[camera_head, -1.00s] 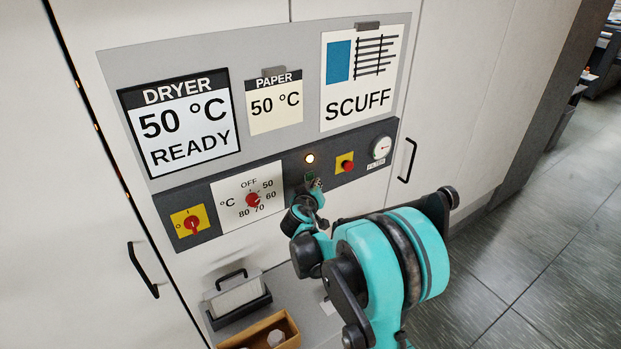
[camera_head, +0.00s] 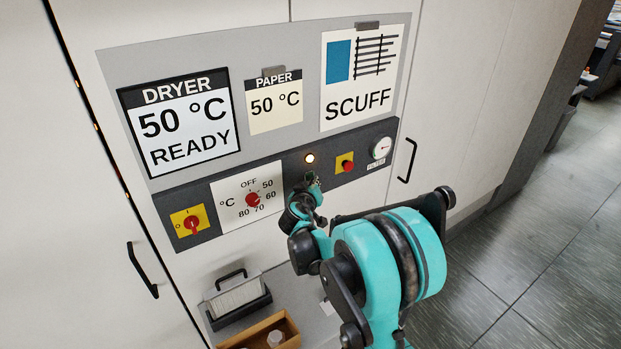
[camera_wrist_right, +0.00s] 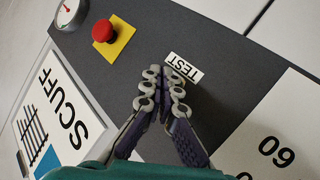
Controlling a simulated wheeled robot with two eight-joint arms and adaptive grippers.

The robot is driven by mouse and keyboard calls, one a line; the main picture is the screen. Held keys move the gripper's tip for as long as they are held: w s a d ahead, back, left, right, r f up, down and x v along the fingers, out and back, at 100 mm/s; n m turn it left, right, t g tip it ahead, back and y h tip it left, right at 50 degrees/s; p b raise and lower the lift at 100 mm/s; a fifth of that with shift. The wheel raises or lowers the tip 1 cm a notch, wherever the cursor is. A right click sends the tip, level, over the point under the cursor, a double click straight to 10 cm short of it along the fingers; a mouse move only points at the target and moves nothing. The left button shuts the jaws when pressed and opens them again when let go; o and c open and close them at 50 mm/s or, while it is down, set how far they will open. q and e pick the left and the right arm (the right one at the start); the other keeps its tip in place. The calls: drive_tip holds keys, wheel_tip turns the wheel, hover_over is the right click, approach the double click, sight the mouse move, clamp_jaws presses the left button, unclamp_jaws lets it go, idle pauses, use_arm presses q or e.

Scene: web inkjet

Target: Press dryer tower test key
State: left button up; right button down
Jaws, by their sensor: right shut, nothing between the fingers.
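The dryer's dark control strip (camera_head: 222,212) runs across the cabinet front. In the right wrist view, a white TEST label (camera_wrist_right: 184,68) lies on it at the fingertips. My right gripper (camera_head: 312,181) is at the strip just below a lit lamp (camera_head: 310,158). In the right wrist view, my right gripper (camera_wrist_right: 163,78) has its fingers together with nothing held, close beside the TEST label. The test key itself is hidden behind the fingertips, and I cannot tell whether they touch it. My left gripper is not in view.
A red button on a yellow plate (camera_head: 346,163) and a gauge (camera_head: 381,148) sit to the right. A temperature knob (camera_head: 253,200) and a red-yellow switch (camera_head: 190,223) sit to the left. Above hang a DRYER READY display (camera_head: 181,124), PAPER card (camera_head: 275,104) and SCUFF sheet (camera_head: 361,80).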

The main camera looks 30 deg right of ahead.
drive_tip(key=shift+w, duration=0.4)
idle(0.3)
drive_tip(key=shift+s, duration=0.9)
drive_tip(key=shift+s+d+b, duration=0.15)
drive_tip(key=shift+s+b, duration=0.05)
drive_tip(key=shift+s, duration=1.05)
drive_tip(key=shift+s+d+b, duration=0.1)
drive_tip(key=shift+s+b, duration=0.05)
drive_tip(key=shift+s, duration=1.05)
drive_tip(key=s+a+f+n+g+y+b, duration=0.1)
drive_tip(key=s+a+f+y+b, duration=0.3)
drive_tip(key=s, duration=0.9)
drive_tip(key=s+a+f+n+g+y+b, duration=0.1)
drive_tip(key=s+a+f+g+y+b, duration=0.2)
drive_tip(key=s+a+f+b, duration=0.6)
drive_tip(key=s+a+f+y, duration=0.2)
drive_tip(key=s+a+f, duration=0.1)
drive_tip(key=a, duration=0.5)
drive_tip(key=shift+s+f, duration=0.2)
drive_tip(key=shift+s, duration=0.6)
